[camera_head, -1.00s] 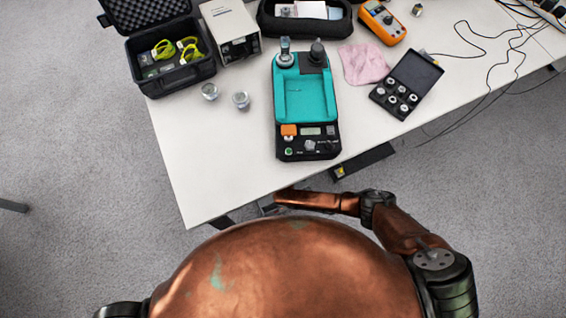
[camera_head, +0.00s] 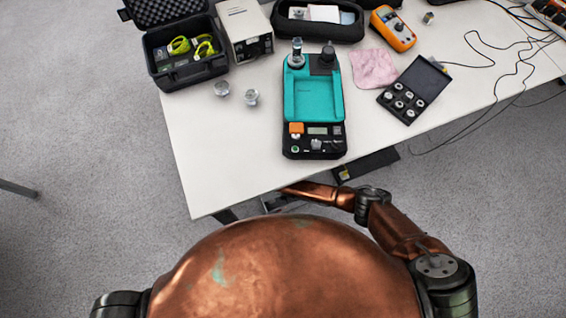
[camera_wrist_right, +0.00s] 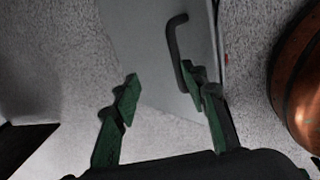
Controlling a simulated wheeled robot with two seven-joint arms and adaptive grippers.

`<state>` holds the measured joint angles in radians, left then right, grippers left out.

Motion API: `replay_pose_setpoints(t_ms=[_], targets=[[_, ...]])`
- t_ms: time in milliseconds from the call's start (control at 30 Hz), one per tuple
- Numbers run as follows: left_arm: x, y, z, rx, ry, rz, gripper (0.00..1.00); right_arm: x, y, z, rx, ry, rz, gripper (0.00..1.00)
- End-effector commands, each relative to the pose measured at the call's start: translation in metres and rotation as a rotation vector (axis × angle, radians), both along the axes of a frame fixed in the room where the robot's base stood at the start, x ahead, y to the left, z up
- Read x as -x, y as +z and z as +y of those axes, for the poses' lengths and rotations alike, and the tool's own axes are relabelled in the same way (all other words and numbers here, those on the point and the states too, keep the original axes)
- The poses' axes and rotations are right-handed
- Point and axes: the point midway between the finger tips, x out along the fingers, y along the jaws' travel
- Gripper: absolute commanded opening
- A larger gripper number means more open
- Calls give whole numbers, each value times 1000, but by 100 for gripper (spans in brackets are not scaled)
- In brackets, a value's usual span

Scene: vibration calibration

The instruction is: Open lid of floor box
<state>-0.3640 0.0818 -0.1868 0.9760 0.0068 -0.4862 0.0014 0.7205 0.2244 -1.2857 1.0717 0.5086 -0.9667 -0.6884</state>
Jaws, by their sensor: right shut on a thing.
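In the right wrist view a flat grey panel, which looks like the floor box lid (camera_wrist_right: 150,40), carries a dark bar handle (camera_wrist_right: 174,42). My right gripper (camera_wrist_right: 162,84) has its green fingers at the panel, one against the handle's lower end. It is shut on the handle, though a gap shows between the fingertips and the exact contact is unclear. In the head view my right arm reaches under the table's front edge, and its gripper is mostly hidden there. My left gripper is out of view.
The white table (camera_head: 230,150) overhangs the work area. On it stand a teal device (camera_head: 313,100), an open black case (camera_head: 188,70) and a box of small weights (camera_head: 412,90). A dark object (camera_head: 370,165) lies below the front edge.

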Motion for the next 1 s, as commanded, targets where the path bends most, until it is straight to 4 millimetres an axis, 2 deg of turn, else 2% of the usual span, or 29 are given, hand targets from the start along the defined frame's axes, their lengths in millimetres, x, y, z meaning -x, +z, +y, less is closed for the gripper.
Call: replay_pose_setpoints(t_ms=[33, 100, 167, 233, 333, 667, 1000], targets=[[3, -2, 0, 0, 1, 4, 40, -9, 3, 2, -12, -1, -21, 27], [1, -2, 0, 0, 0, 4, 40, -7, 7, 3, -14, -1, -26, 41], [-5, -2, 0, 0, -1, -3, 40, -6, 10, 2, -15, -3, -30, 45], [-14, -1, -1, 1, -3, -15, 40, -4, 13, 1, -15, -4, -35, 40], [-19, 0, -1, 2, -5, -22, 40, -3, 15, 1, -15, -4, -36, 26], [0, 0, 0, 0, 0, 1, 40, -4, 15, 2, -13, -2, -37, 26], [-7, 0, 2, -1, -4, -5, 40, -5, 14, 2, -11, -2, -37, 26]])
